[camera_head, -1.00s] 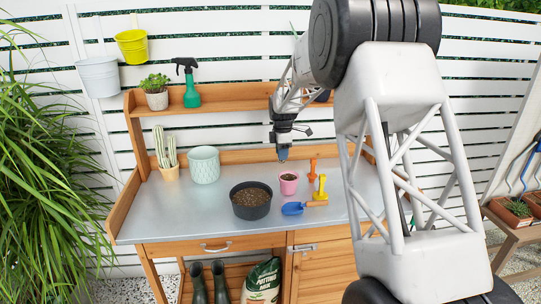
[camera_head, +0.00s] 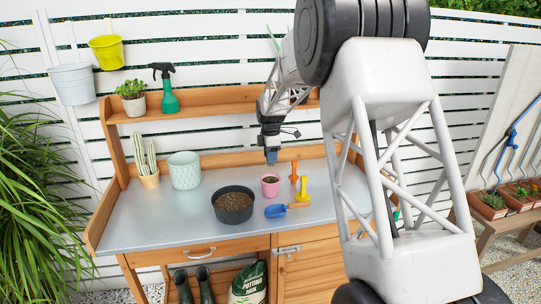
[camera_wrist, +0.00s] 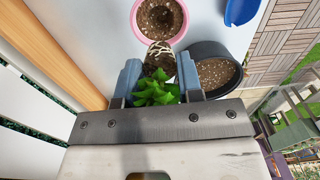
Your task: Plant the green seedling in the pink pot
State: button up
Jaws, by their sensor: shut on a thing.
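The pink pot (camera_head: 270,190) stands upright on the bench. In the wrist view its rim (camera_wrist: 135,22) surrounds brown soil with a darker hollow in the middle. My gripper (camera_head: 271,160) is above and slightly behind the pot in the head view. In the wrist view my gripper (camera_wrist: 158,78) has its blue fingers on both sides of the green seedling (camera_wrist: 155,92), shut on it. The seedling's pale-netted root plug points toward the pot and overlaps its near rim in the picture. I cannot tell whether they touch. The seedling is not clear in the head view.
A black pot of soil (camera_head: 234,207) stands left of the pink pot. A patterned pot (camera_head: 184,171) and a cactus (camera_head: 147,165) are at the back left.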

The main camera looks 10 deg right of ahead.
jog(key=shift+f, duration=3.35)
jog(key=shift+f, duration=0.7)
jog(key=o, duration=1)
jog(key=shift+r, duration=1.9)
dwell(1.1)
